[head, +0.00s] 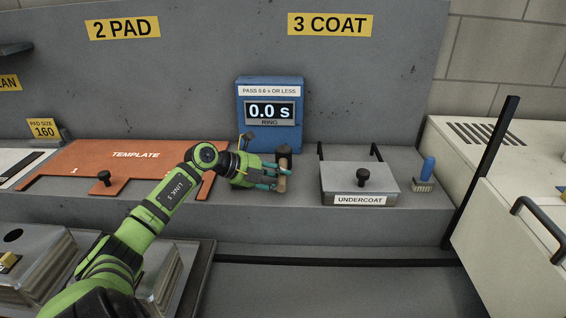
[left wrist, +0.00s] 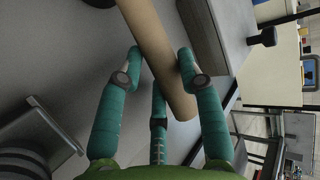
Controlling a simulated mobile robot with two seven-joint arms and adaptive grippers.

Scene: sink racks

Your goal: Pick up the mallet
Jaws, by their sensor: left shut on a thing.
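The mallet (head: 283,162) is in the middle of the head view, in front of the blue timer box. Its brownish head is at the top and its pale wooden handle points down, roughly upright. My left gripper (head: 274,181) reaches in from the left with its teal fingers shut around the handle. In the left wrist view, the tan handle (left wrist: 155,45) runs between the fingers of my left gripper (left wrist: 160,65), and its rounded end shows. The mallet's head is not clear in that view. I cannot tell whether the mallet touches the shelf. My right gripper is not in view.
The blue timer box (head: 269,88) reads 0.0 s. An orange template board (head: 130,160) lies left on the grey shelf. Right of the mallet stand a lidded UNDERCOAT tray (head: 345,181) and a blue-handled brush (head: 426,172). A black post (head: 485,165) rises at the right.

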